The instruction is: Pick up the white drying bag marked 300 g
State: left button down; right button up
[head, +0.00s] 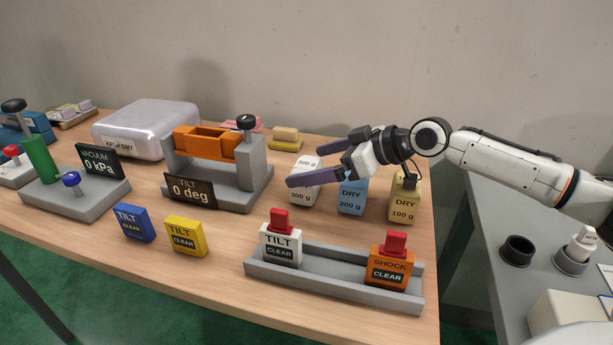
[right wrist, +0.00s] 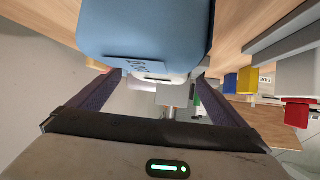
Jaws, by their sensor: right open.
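The white drying bag (head: 304,192), marked 300 g, stands upright on the wooden table, left of the blue bag. My right gripper (head: 304,165) reaches in from the right with open jaws, its two dark fingers spread at the white bag's upper part. One finger passes across the bag's front; the other is at its far side. I cannot tell whether they touch it. In the right wrist view, the fingers (right wrist: 152,88) are apart, and a white part of the bag (right wrist: 165,77) shows partly hidden behind the blue bag. My left gripper is not in view.
The blue 200 g bag (head: 352,198) stands just below the right gripper and fills the top of the right wrist view (right wrist: 145,30). The tan 100 g bag (head: 403,202) stands right of it. An orange tilt fixture (head: 210,143) is to the left; a grey tray (head: 335,283) is in front.

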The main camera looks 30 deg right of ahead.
jog(key=shift+w+a+f, duration=0.15)
jog(key=shift+w, duration=0.1)
jog(key=c, duration=1.3)
jog(key=shift+c, duration=0.5)
